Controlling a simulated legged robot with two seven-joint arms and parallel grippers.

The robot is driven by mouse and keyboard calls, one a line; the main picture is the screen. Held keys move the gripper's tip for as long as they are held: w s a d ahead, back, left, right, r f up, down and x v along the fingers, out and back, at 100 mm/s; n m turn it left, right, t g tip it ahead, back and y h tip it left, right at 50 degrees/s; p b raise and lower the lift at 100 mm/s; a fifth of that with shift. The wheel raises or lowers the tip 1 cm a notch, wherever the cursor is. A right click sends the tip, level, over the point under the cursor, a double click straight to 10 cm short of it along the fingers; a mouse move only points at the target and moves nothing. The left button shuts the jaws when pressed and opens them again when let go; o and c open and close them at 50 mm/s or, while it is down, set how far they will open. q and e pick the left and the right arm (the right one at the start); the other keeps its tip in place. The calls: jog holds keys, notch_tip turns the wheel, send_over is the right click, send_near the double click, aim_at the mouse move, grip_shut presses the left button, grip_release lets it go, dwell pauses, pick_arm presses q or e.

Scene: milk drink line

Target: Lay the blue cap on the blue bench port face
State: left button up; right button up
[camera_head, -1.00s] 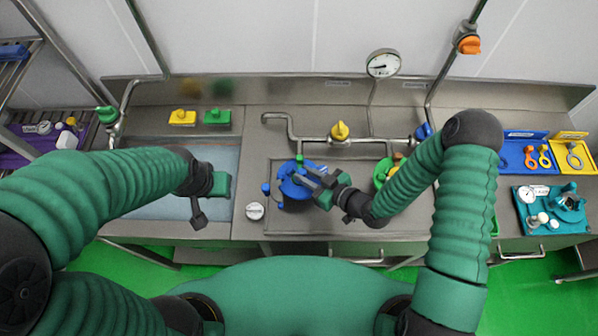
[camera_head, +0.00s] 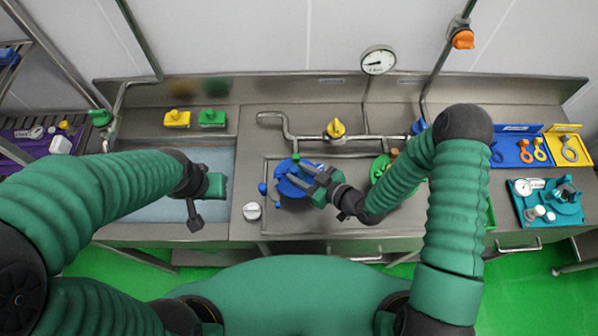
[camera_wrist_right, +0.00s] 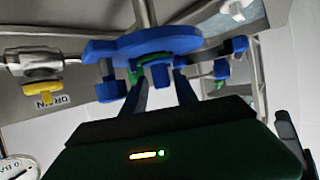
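A round blue piece (camera_head: 293,188) lies on the steel bench, and I cannot tell the blue cap from the blue port face in it. It shows in the right wrist view as a wide blue disc (camera_wrist_right: 140,43) with blue lugs round it. My right gripper (camera_head: 297,173) is over this piece with its fingers apart. In the right wrist view a small blue block (camera_wrist_right: 160,76) shows between the fingertips (camera_wrist_right: 160,88); contact is unclear. My left gripper (camera_head: 196,220) hangs over the sink's right side, away from the blue piece, its fingers hard to make out.
A pipe with a yellow valve (camera_head: 335,128) runs behind the blue piece. A green round fitting (camera_head: 378,168) sits to its right, partly behind my arm. Yellow (camera_head: 177,119) and green (camera_head: 212,118) blocks stand behind the sink.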

jog(key=shift+w+a, duration=0.1)
jog(key=shift+w, duration=0.1)
dwell(0.3)
jog(key=shift+s+d, duration=0.1)
jog(key=shift+d, duration=0.1)
jog(key=p+v, duration=0.1)
jog(key=v, duration=1.5)
jog(key=shift+s+p, duration=0.25)
jog(key=shift+p, duration=0.15)
jog(key=shift+a, duration=0.15)
